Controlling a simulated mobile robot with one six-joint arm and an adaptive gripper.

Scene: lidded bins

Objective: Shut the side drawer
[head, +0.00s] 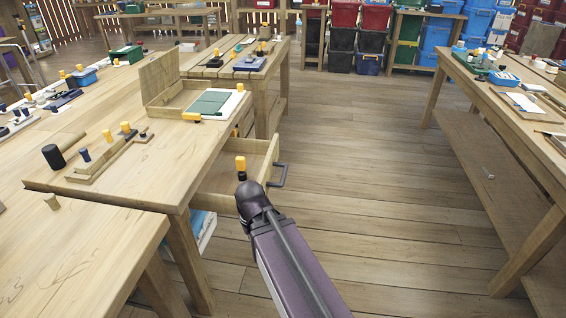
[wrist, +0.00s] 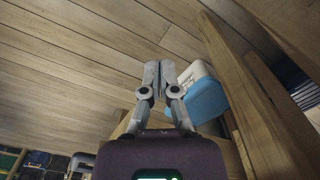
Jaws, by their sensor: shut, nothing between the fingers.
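The wooden side drawer (head: 258,152) stands pulled out from the side of the workbench (head: 190,178) in the head view. Its dark handle (head: 279,176) is on the outer front, to the right. An orange-topped item (head: 240,164) shows at the drawer, just beyond the end of my arm; I cannot tell whether it lies inside. My gripper (wrist: 157,66) is shut and empty in the wrist view, with floor boards behind its fingertips. In the head view my arm's end is close to the drawer's near side and hides part of it; the fingers are hidden there.
A hinged wooden box (head: 160,78) and a green-and-white board (head: 212,103) lie on the bench above the drawer. A blue-and-white container (wrist: 205,97) is beside a wooden leg under the bench. The floor aisle (head: 370,170) to the right is clear.

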